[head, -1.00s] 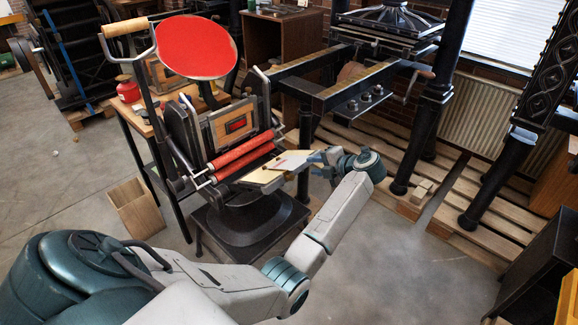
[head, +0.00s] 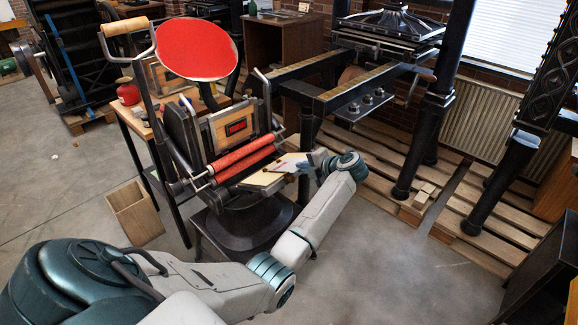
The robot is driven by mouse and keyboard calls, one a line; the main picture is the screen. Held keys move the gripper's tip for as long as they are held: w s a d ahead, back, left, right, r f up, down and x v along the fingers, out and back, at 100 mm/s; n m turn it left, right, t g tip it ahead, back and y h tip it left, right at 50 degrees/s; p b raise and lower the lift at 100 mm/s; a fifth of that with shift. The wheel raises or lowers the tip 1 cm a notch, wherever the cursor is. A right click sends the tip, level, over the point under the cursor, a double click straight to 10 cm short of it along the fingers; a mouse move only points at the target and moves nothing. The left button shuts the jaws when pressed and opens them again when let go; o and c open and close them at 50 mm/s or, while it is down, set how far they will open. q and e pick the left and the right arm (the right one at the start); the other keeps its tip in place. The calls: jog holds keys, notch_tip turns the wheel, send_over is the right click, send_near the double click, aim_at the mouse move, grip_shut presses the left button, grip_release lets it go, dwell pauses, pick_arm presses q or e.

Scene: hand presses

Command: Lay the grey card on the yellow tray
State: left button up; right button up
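The yellow tray (head: 262,179) juts out from the front of the hand press, below its red rollers. A small pale grey card (head: 290,159) shows at the tray's right part, close to my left gripper's fingers; I cannot tell whether it rests on the tray or is held just above it. My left gripper (head: 302,167) reaches in from the right side of the tray, with its fingertips over the tray's right end. The fingers are small and partly merge with the card, so their opening is unclear. My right gripper is not in view.
The press has a round red disc (head: 196,48) on top and two red rollers (head: 243,158) just behind the tray. A wooden bin (head: 135,211) stands on the floor at left. A larger black press (head: 345,100) stands behind on pallets.

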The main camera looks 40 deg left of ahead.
pick_arm(q)
jog(key=shift+d, duration=0.1)
grip_shut()
jog(key=d+r+p, duration=0.5)
jog(key=shift+s+r, duration=0.2)
jog(key=shift+r, duration=0.2)
dwell(0.4)
jog(key=shift+f, duration=0.1)
dwell(1.1)
jog(key=a+f+b, duration=0.4)
jog(key=f, duration=0.1)
jog(key=shift+w+a, duration=0.2)
jog(key=shift+f, duration=0.1)
